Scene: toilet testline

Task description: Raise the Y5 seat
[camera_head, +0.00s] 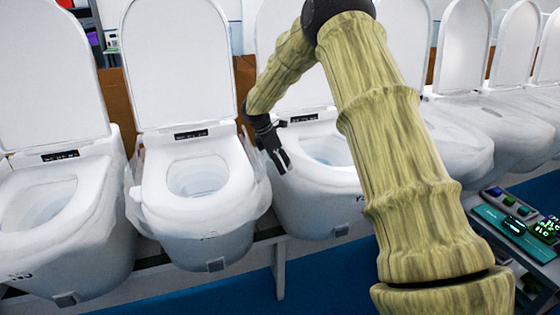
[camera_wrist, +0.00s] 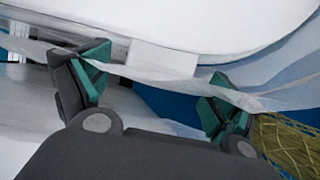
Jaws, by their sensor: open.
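Several white toilets stand in a row with upright lids. My gripper (camera_head: 278,158) is at the left edge of the third toilet from the left (camera_head: 320,200), beside its seat (camera_head: 345,172), which lies down. This toilet has a dark mark starting like "Y" on its front, too small to read fully, so I cannot tell which one is Y5. In the wrist view my gripper (camera_wrist: 158,84) is open, with teal-padded fingers apart below a white rim (camera_wrist: 210,25). A white block (camera_wrist: 162,58) shows between the fingers. Nothing is held. My arm hides part of the third toilet.
The second toilet (camera_head: 200,215) stands close on the left, its seat down, with loose clear film around it. Film (camera_wrist: 255,98) also crosses the right finger in the wrist view. More wrapped toilets (camera_head: 460,145) stand on the right. A tray of devices (camera_head: 515,225) is at lower right.

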